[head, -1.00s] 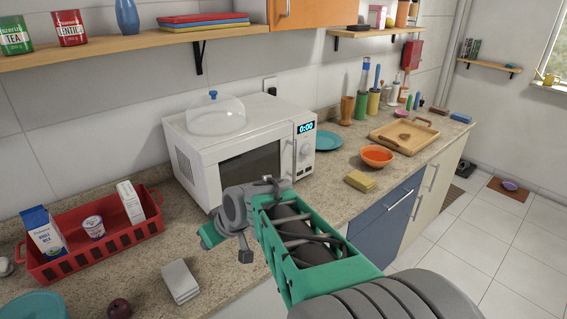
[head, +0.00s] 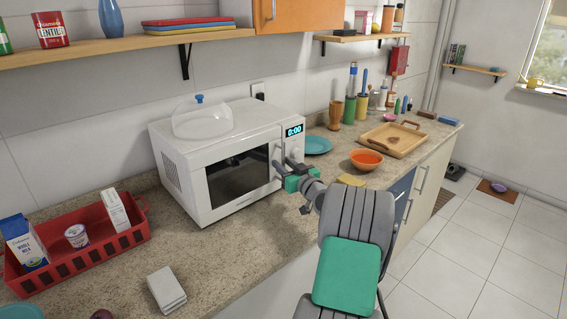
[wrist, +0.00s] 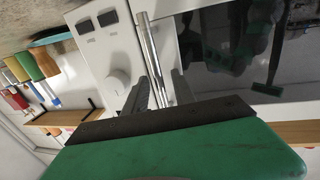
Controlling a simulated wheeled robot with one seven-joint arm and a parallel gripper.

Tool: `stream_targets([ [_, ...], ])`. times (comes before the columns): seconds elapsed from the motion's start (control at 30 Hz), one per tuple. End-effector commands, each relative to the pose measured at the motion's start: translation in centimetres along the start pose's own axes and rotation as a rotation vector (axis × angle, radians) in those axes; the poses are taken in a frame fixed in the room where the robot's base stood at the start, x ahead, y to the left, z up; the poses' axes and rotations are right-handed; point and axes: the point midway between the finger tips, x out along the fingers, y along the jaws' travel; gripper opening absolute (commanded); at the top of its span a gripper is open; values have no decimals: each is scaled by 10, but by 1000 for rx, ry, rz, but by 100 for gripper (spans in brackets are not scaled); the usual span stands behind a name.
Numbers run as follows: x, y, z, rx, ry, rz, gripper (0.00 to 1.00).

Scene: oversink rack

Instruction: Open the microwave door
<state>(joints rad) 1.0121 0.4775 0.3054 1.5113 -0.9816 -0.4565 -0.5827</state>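The white microwave (head: 185,185) stands on the counter with its dark-windowed door (head: 238,180) shut. In the wrist view, the door's dark glass (wrist: 230,60) is at the right and the knob panel (wrist: 103,50) at the left. The shiny bar handle (wrist: 149,50) runs between them. My gripper (wrist: 160,92) is open, with one finger on each side of the handle and gaps visible. In the head view, my gripper (head: 284,170) is at the right front of the microwave, and its wrist hides part of the handle area.
A clear dome (head: 203,122) sits on the microwave. A red crate (head: 85,260) with cartons stands left on the counter (head: 210,250). An orange bowl (head: 366,160), a teal plate (head: 317,145) and a wooden tray (head: 392,140) are to the right. The counter before the door is mostly clear.

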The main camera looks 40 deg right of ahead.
Motion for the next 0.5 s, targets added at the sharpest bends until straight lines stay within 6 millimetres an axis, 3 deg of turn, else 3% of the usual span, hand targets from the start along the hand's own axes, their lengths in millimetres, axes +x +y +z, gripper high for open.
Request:
stream_targets([
  [0.23,2,0,0,0,0,0,31],
  [0.5,1,0,0,0,0,0,9],
])
